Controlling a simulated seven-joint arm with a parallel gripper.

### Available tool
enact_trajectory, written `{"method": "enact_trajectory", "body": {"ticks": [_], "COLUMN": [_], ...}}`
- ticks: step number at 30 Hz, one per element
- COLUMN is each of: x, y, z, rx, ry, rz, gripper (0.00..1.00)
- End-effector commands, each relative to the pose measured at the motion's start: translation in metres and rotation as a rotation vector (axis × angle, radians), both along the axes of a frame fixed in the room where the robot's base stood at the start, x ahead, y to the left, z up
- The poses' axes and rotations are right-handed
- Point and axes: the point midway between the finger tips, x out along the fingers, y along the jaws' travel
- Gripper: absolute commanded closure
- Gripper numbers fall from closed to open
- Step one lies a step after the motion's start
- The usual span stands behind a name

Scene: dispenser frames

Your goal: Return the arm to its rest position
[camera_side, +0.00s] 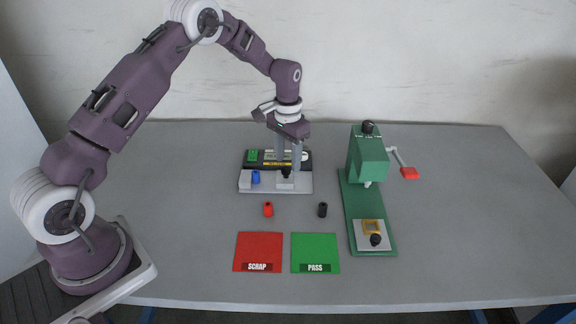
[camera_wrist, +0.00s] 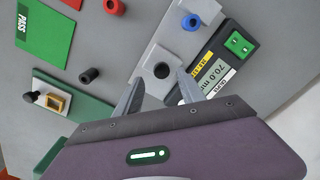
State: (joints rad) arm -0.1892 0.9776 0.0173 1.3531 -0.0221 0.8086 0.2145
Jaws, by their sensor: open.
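My gripper (camera_side: 289,162) hangs from my arm above the grey fixture (camera_side: 247,187) at the back of the table, fingers pointing down. In the wrist view the gripper (camera_wrist: 156,80) is open, its two fingers apart with nothing clamped between them. A black round piece (camera_side: 286,172) is on the fixture just below the fingertips; it also shows in the wrist view (camera_wrist: 162,70). I cannot tell how close the fingers are to it.
A blue cylinder (camera_side: 256,177) is on the fixture, before a black gauge with a display (camera_wrist: 222,65). Red (camera_side: 268,209) and black (camera_side: 322,210) cylinders stand in front. Red SCRAP (camera_side: 258,248) and green PASS (camera_side: 315,249) mats lie nearer. A green press (camera_side: 368,155) with a red-ended lever stands right.

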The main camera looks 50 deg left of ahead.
Motion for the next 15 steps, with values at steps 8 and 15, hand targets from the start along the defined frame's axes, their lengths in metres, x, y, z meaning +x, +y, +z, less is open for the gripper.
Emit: {"method": "enact_trajectory", "body": {"ticks": [8, 15], "x": [0.000, 0.000], "y": [0.000, 0.000], "z": [0.037, 0.038], "rx": [0.000, 0.000], "ry": [-0.001, -0.001], "rz": [0.000, 0.000], "gripper": [0.54, 0.54]}}
